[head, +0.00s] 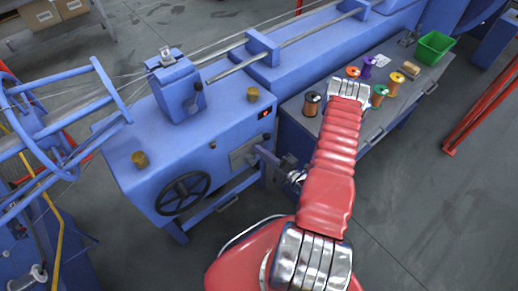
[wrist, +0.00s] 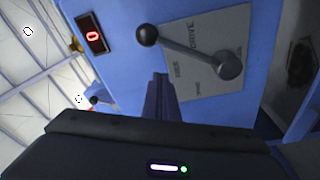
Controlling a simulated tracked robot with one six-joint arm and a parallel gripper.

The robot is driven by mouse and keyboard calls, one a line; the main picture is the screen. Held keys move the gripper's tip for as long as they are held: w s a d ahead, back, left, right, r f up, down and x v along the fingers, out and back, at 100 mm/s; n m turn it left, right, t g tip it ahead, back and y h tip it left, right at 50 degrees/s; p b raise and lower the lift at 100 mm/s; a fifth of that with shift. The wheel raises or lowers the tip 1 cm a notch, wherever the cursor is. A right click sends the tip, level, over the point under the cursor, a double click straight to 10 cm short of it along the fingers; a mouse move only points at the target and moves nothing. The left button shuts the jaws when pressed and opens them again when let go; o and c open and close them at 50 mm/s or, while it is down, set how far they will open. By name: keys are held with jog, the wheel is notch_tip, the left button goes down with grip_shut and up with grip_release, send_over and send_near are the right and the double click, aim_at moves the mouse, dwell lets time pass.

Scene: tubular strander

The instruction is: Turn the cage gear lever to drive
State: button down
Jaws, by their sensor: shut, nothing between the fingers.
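The cage gear lever (wrist: 187,50) is a dark grey arm with a black ball knob, on a grey label plate (wrist: 205,82) on the blue machine housing. In the wrist view its knob is at upper left and its pivot hub at lower right. The arm lies beside the printed word DRIVE; the other words are too blurred to read surely. My gripper (wrist: 160,82) is shut and empty, its fingertips just below the lever in the picture; I cannot tell whether they touch it. In the head view my gripper (head: 259,151) is at the plate (head: 243,153), and the lever is not clear.
A red display (wrist: 92,33) reading 0 is beside the lever. A black handwheel (head: 182,194) is on the same housing face. A bench (head: 372,122) with several spools and a green bin (head: 434,47) stands to the right. Open floor lies in front.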

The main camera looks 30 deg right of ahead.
jog(key=v, duration=0.7)
jog(key=shift+s, duration=0.4)
jog(key=shift+f, duration=0.15)
